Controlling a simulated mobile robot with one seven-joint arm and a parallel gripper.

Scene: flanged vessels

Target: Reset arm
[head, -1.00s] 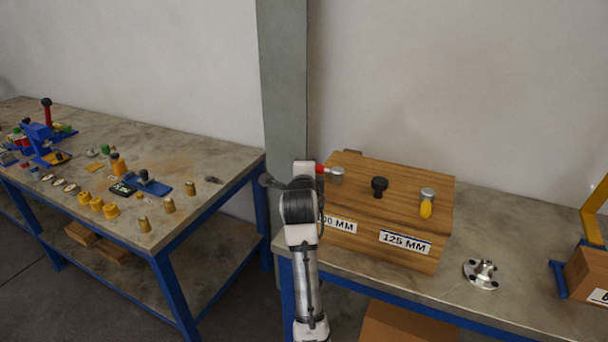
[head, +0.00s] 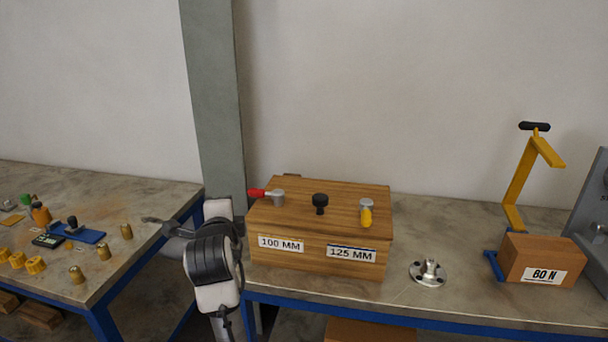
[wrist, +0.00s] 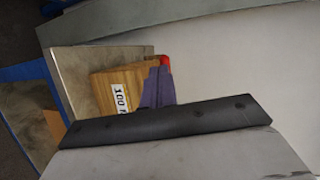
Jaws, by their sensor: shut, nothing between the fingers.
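My arm (head: 213,265) is raised in front of the gap between the two benches, left of the wooden box (head: 320,222) in the head view. In the wrist view my gripper (wrist: 158,72) shows as two dark purple fingers together, with nothing between them. Behind the fingers the wooden box (wrist: 115,88) appears tilted, partly hidden by them. I cannot tell the distance from the fingers to the box. In the head view I cannot clearly make out the fingertips.
The box bears a red-handled clamp (head: 268,196), a black knob (head: 320,202) and a yellow-handled clamp (head: 366,212). A metal flange (head: 428,273), a box marked 80 N (head: 542,262) and a yellow stand (head: 519,182) are to the right. Small parts cover the left bench (head: 150,195).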

